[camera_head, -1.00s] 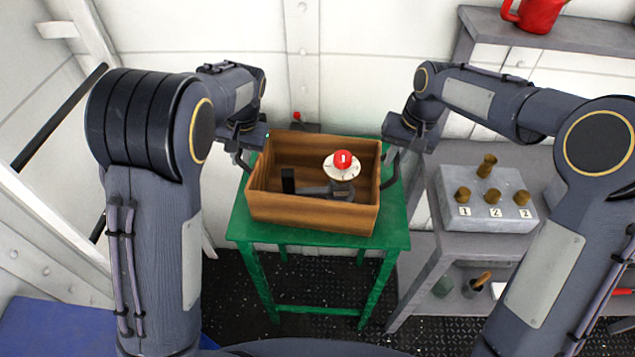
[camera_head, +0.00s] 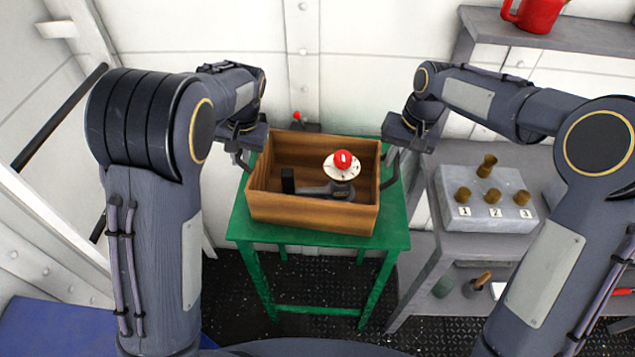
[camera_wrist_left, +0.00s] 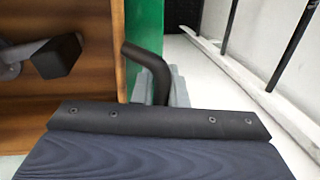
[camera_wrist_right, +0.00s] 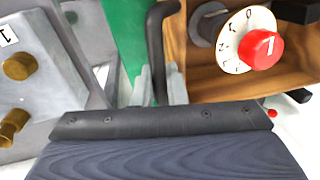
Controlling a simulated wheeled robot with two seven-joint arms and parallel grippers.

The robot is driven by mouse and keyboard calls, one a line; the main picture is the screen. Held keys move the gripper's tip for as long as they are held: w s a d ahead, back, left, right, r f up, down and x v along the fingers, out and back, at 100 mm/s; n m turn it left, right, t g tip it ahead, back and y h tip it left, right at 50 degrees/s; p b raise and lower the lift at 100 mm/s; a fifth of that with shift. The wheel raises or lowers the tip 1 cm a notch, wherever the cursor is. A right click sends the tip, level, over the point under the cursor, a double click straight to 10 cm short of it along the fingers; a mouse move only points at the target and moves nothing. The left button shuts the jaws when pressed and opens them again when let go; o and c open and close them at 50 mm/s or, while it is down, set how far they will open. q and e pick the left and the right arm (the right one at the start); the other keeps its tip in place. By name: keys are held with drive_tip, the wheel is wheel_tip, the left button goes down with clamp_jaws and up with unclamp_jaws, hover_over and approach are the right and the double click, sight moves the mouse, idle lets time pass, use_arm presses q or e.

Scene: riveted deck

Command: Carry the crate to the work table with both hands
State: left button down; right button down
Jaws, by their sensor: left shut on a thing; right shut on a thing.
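The wooden crate (camera_head: 310,214) stands on a green table (camera_head: 238,220), in the middle of the head view. Inside it lies a dark device with a white numbered dial and a red knob (camera_head: 343,160). My left gripper (camera_head: 243,160) is at the crate's left side, shut on its dark bent handle (camera_wrist_left: 148,62). My right gripper (camera_head: 391,160) is at the right side, shut on the other dark handle (camera_wrist_right: 155,45). The fingertips show only partly in the wrist views. I cannot tell whether the crate's underside touches the green table.
A grey bench (camera_head: 455,243) on the right carries a grey block (camera_head: 450,183) with brass pegs and number labels. A red can (camera_head: 538,14) stands on a shelf above. A white wall is close behind. Dark riveted floor (camera_head: 225,285) shows below.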

use_arm(q)
drive_tip(key=shift+w+r, duration=0.1)
drive_tip(key=shift+r, duration=0.15)
use_arm(e)
drive_tip(key=shift+r, duration=0.25)
